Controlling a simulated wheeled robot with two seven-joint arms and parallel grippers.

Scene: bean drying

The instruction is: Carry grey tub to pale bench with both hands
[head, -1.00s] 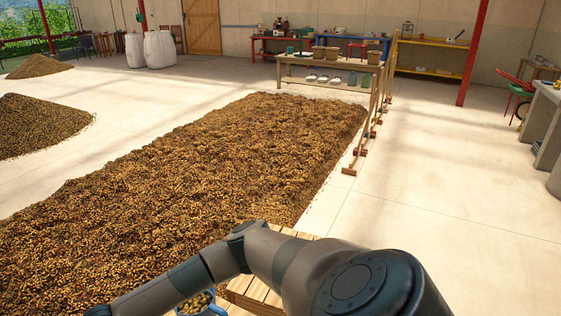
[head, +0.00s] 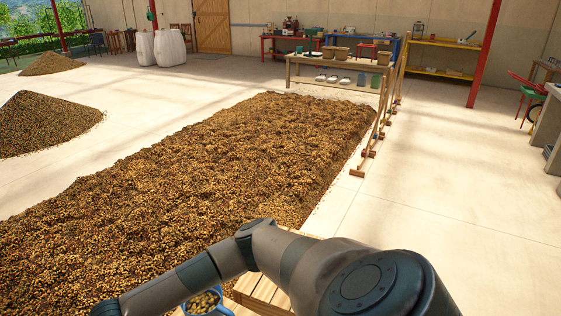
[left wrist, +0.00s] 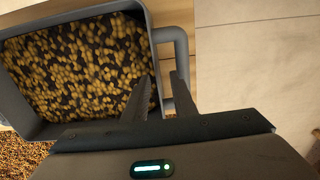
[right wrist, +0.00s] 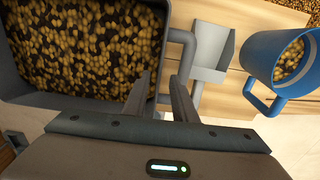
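The grey tub is full of yellow-brown beans. Its rim and side handle show in the left wrist view (left wrist: 152,40) and in the right wrist view (right wrist: 165,40). My left gripper (left wrist: 162,76) is at one handle, its fingers apart, one over the tub's rim side and one over the handle bar. My right gripper (right wrist: 160,76) is placed likewise at another handle, fingers apart. No firm grip shows at either handle. The pale bench (head: 305,58), with baskets on top, stands at the far end in the head view. The tub and both grippers are not visible in the head view.
A broad bean bed (head: 190,165) fills the middle floor. A wooden rail (head: 369,150) runs along its right; clear floor (head: 460,170) lies beyond.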

